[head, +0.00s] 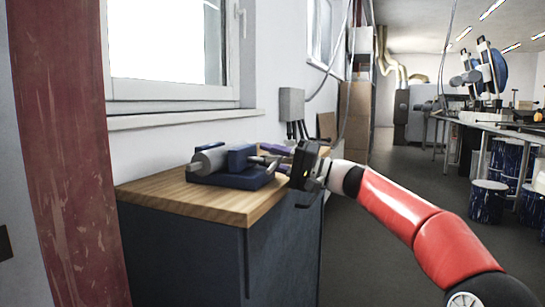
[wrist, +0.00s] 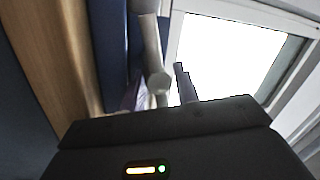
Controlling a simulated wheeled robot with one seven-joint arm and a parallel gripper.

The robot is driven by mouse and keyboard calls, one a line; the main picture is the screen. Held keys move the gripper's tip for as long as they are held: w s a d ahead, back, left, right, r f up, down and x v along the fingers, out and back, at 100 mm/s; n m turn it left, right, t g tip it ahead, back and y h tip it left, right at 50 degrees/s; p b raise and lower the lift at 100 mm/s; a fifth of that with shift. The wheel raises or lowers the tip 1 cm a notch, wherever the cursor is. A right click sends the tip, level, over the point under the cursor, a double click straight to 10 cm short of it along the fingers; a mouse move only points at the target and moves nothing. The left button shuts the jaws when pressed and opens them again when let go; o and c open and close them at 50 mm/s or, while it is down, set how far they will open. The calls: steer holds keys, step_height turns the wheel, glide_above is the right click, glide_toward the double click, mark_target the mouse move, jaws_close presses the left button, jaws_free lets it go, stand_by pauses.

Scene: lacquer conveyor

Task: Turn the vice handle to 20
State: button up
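The vice (head: 232,163), with a dark blue body and a grey cylindrical part, sits on a wooden-topped cabinet in the head view. Its grey handle (wrist: 152,50) shows in the wrist view as a rod with a rounded end facing the camera. My gripper (head: 272,159) is at the right side of the vice, pointing left at the handle end. In the wrist view its two purplish-grey fingers (wrist: 158,92) stand apart, one on each side of the rod's end. I see gaps beside the rod, but the gripper's dark body hides part of the fingers, so contact is unclear.
The wooden cabinet top (head: 215,205) is bare in front of the vice. A window (head: 170,45) with a sill and a grey wall box (head: 291,104) are behind it. Blue drums (head: 487,203) and a long workbench stand at the right. The floor between is clear.

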steer(key=shift+d, duration=0.15)
steer(key=shift+d, duration=0.3)
steer(key=v, duration=0.7)
steer(key=shift+b, duration=0.45)
steer(key=shift+s+f, duration=0.1)
steer(key=shift+f, duration=0.05)
